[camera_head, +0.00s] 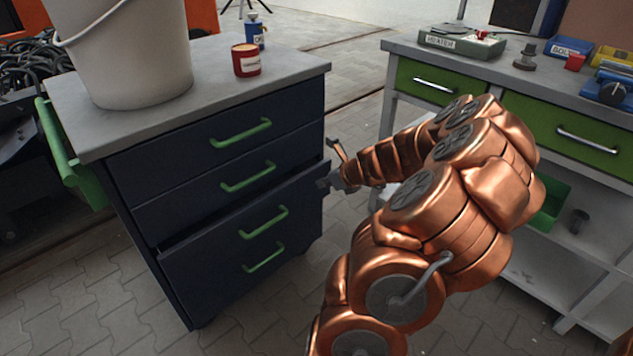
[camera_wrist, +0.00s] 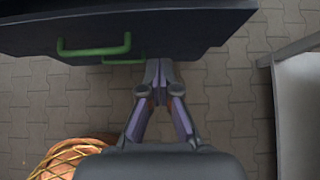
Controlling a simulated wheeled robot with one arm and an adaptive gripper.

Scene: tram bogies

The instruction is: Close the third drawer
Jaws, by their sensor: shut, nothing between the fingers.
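The dark blue drawer cabinet (camera_head: 215,165) has green bar handles. Its third drawer (camera_head: 205,248) stands out a little, with a dark gap along its top edge; its handle (camera_head: 263,222) is clear. The drawers above look closed. My gripper (camera_head: 328,181) is at the right end of the third drawer's front, partly hidden by my own arm. In the wrist view my gripper (camera_wrist: 158,66) has its fingertips together, empty, by a dark front (camera_wrist: 180,32) with a green handle (camera_wrist: 95,50). I cannot tell whether the fingertips touch it.
A white bucket (camera_head: 125,50), a red tin (camera_head: 246,61) and a blue bottle (camera_head: 255,32) stand on the cabinet. A workbench (camera_head: 395,47) with green drawers is at the right, close to my arm. Paved floor (camera_head: 100,300) is free in front of the cabinet.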

